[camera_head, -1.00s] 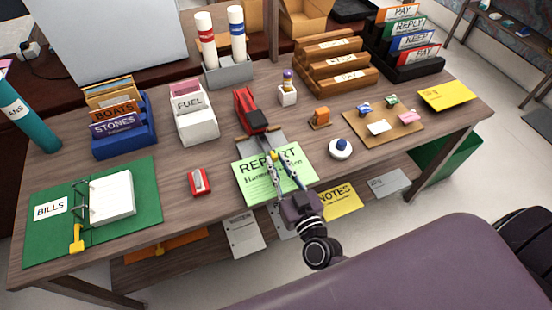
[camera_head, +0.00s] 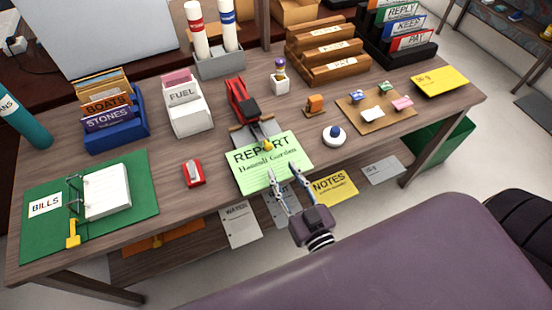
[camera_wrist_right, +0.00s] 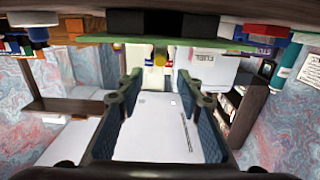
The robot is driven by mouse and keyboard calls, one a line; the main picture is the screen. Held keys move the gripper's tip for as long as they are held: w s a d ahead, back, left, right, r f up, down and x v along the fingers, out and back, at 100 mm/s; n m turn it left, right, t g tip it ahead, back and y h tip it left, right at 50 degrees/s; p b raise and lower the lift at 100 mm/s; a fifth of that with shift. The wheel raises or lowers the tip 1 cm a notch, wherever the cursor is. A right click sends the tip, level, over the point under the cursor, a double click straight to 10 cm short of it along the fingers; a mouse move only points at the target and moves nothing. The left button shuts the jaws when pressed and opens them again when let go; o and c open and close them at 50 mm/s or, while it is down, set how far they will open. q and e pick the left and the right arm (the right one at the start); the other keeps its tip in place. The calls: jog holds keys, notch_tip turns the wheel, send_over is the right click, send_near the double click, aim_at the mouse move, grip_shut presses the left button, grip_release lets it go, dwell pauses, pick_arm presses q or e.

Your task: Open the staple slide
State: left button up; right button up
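How far the staple slide is out is too small to tell. My right gripper (camera_head: 283,171) is open and empty, with its fingertips at the sheet's front edge, apart from the knob. In the wrist view its fingers (camera_wrist_right: 160,88) are spread. My left gripper is not in view.
A white FUEL box (camera_head: 186,108) and wooden trays (camera_head: 326,52) stand behind. A yellow NOTES sheet (camera_head: 332,187) is below the front edge.

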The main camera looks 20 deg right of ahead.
jog(key=s, duration=0.4)
jog(key=shift+s, duration=0.15)
dwell(0.4)
jog(key=s+f+n+g+y, duration=0.1)
jog(key=s+f+g, duration=0.25)
jog(key=f, duration=1.05)
jog(key=s+f+n+g+y, duration=0.1)
jog(key=s+f+n+g, duration=0.2)
jog(key=f, duration=1.1)
jog(key=s+d+f+g+h, duration=0.1)
jog(key=s+d+f+g, duration=0.1)
jog(key=s+f, duration=0.4)
jog(key=s+d+f+m+g, duration=0.1)
jog(key=s+f+g, duration=0.4)
jog(key=s+f, duration=0.2)
jog(key=s+d+f+m+g+h, duration=0.1)
jog(key=s+d+f+g, duration=0.1)
jog(key=s+f, duration=0.5)
jog(key=s+g, duration=0.1)
jog(key=s, duration=0.2)
jog(key=shift+d+h, duration=0.3)
jog(key=shift+d, duration=0.05)
jog(key=shift+r+g, duration=0.1)
jog(key=shift+g, duration=0.15)
jog(key=shift+w, duration=0.1)
